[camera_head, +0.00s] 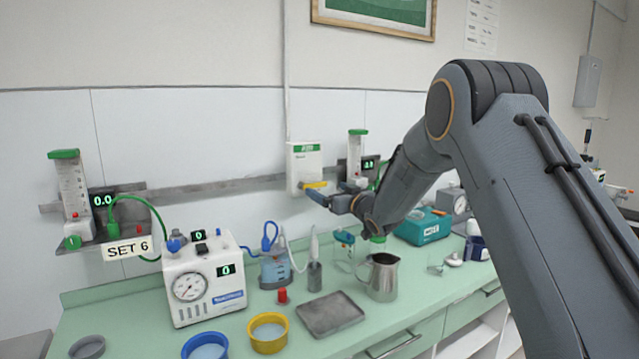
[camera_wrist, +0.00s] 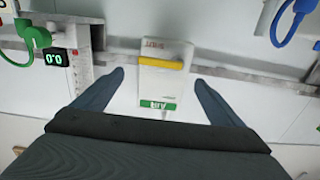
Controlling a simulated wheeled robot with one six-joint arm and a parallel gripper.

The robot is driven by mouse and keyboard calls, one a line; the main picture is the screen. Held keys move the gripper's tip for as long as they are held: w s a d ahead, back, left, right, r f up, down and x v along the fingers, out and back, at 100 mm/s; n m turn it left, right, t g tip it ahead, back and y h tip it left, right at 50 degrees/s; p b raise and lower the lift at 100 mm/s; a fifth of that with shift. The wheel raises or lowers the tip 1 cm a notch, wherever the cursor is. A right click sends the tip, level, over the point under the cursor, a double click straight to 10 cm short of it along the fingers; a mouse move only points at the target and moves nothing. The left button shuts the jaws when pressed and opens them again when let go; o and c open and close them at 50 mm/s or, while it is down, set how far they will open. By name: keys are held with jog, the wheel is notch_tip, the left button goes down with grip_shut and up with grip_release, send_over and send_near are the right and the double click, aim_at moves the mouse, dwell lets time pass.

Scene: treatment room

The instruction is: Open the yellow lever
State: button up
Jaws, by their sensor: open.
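The yellow lever (camera_wrist: 161,64) is a short yellow bar on a white wall box (camera_wrist: 150,93) with a green label, which appears upside down in the wrist view. In the head view the yellow lever (camera_head: 315,184) shows near the lower right of the white box (camera_head: 304,160). My gripper (camera_wrist: 159,79) is open, with one dark finger on each side of the box. The lever lies between the fingers in the wrist view, with no visible contact. In the head view my gripper (camera_head: 324,193) is close to the lever and hides a little around it.
A grey wall rail (camera_head: 230,185) carries flowmeters with green caps, left (camera_head: 73,190) and right (camera_head: 356,155) of the box. Below, the green counter (camera_head: 245,345) holds a white gauge device (camera_head: 203,280), a metal jug (camera_head: 382,278), a grey tray (camera_head: 330,313) and bowls.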

aim_at(316, 184)
jog(key=shift+p+x, duration=1.05)
jog(key=shift+x, duration=2.4)
jog(key=c, duration=1.4)
jog(key=shift+d, duration=0.15)
